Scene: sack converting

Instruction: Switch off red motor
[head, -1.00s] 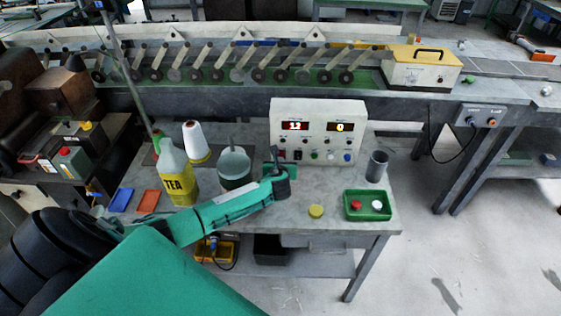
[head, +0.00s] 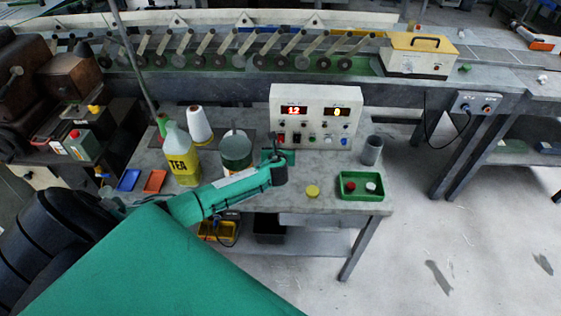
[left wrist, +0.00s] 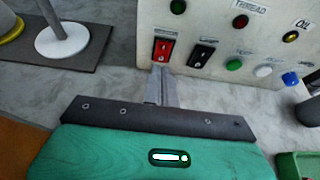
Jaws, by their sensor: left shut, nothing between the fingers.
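The white control box (head: 316,104) stands at the back of the grey table, with two lit red and amber displays. A red rocker switch (left wrist: 163,50) is on the lower left of its front in the left wrist view, with a black rocker switch (left wrist: 201,53) just right of it. My left gripper (left wrist: 160,72) is shut and empty, its fingertips just below the red switch; I cannot tell if they touch it. In the head view my left gripper (head: 275,152) is in front of the box's lower left, partly hiding that area. My right gripper is not in view.
A yellow TEA bottle (head: 181,158), a white cone (head: 199,126) and a grey-green pot (head: 236,152) stand left of the box. A green tray (head: 362,195), a yellow disc (head: 312,191) and a grey cup (head: 372,151) are on the right. A conveyor runs behind.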

